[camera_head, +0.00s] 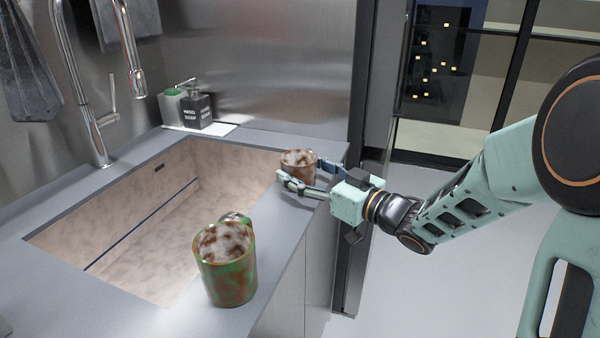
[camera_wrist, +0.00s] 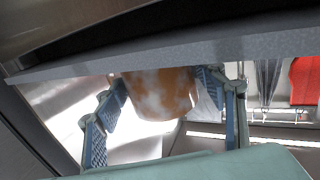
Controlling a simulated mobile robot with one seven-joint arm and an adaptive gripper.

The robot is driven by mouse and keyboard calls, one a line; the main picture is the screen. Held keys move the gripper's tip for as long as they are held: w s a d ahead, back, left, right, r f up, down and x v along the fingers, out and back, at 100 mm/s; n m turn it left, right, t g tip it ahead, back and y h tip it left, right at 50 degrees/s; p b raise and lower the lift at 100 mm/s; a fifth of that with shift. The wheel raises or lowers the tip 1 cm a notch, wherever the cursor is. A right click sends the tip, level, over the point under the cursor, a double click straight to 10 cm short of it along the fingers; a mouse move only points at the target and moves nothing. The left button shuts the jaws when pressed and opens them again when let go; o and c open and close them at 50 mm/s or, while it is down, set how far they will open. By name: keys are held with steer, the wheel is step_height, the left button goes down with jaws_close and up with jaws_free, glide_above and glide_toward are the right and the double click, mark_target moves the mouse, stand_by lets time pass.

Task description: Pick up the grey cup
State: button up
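No plainly grey cup shows. A brown cup (camera_head: 298,162) with whitish-grey patches stands upright at the right rim of the sink, near its far corner. My gripper (camera_head: 303,172) reaches it from the right, fingers spread, one on the near side and one on the far side. In the wrist view the cup (camera_wrist: 160,92) shows orange-brown with pale patches between the blue finger pads (camera_wrist: 162,92); whether the pads touch it I cannot tell. A second mug (camera_head: 228,268), green with rusty and whitish patches, stands on the counter nearer the camera.
The sink basin (camera_head: 150,225) lies left of both cups, with a chrome faucet (camera_head: 95,130) behind. A dark soap bottle (camera_head: 196,110) and a green-topped container (camera_head: 171,108) stand on a white tray. Open floor (camera_head: 440,280) lies right of the counter.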

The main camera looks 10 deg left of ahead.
steer(key=c, duration=1)
steer(key=shift+r, duration=0.1)
